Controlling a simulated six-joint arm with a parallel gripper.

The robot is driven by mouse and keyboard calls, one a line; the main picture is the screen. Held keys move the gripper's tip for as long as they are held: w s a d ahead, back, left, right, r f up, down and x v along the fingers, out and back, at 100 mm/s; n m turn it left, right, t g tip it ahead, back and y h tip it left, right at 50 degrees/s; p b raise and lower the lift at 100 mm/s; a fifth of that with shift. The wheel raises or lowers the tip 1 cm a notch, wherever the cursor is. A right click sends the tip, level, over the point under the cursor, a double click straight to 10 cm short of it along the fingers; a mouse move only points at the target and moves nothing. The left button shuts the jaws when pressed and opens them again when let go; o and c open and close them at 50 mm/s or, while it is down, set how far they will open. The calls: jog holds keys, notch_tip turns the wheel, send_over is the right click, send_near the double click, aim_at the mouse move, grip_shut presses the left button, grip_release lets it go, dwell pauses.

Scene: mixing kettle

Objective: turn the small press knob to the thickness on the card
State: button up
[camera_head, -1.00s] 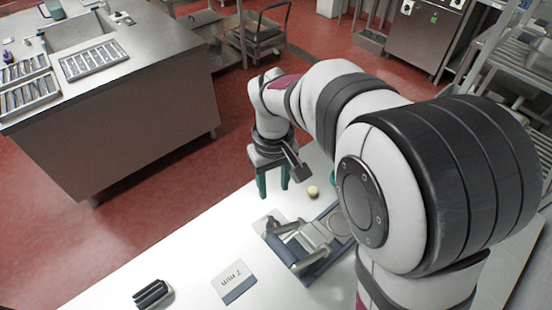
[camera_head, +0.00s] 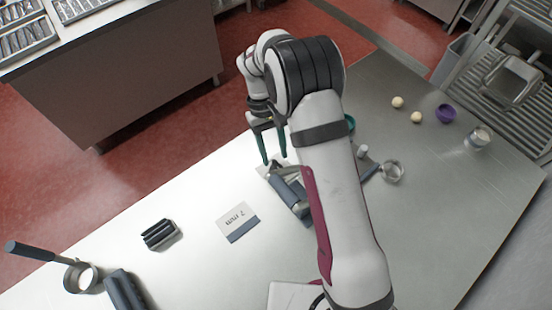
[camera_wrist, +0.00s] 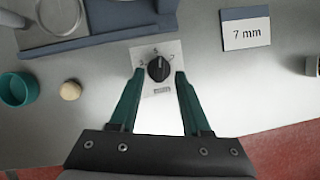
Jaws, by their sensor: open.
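The small press knob (camera_wrist: 158,68) is round and black, on a pale plate (camera_wrist: 148,49) with small numbers around it. Its light mark points roughly up in the wrist view; the exact number is hard to read. My gripper (camera_wrist: 159,74) is open, its teal fingers on either side of the knob; contact cannot be told. In the head view my gripper (camera_head: 274,160) is at the far end of the blue-grey press (camera_head: 291,196), where the knob is mostly hidden. The press shows in the wrist view (camera_wrist: 110,20). The card (camera_wrist: 245,30) reads "7 mm"; it also shows in the head view (camera_head: 238,220).
A teal cup (camera_wrist: 17,89) and a dough ball (camera_wrist: 71,90) are left of the knob in the wrist view. A black ridged block (camera_head: 160,234) lies left of the card. Two dough balls (camera_head: 398,102) and a purple cup (camera_head: 445,114) are at right. Table between card and block is clear.

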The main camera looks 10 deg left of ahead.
aim_at(277, 166)
jog(key=shift+x, duration=1.6)
grip_shut()
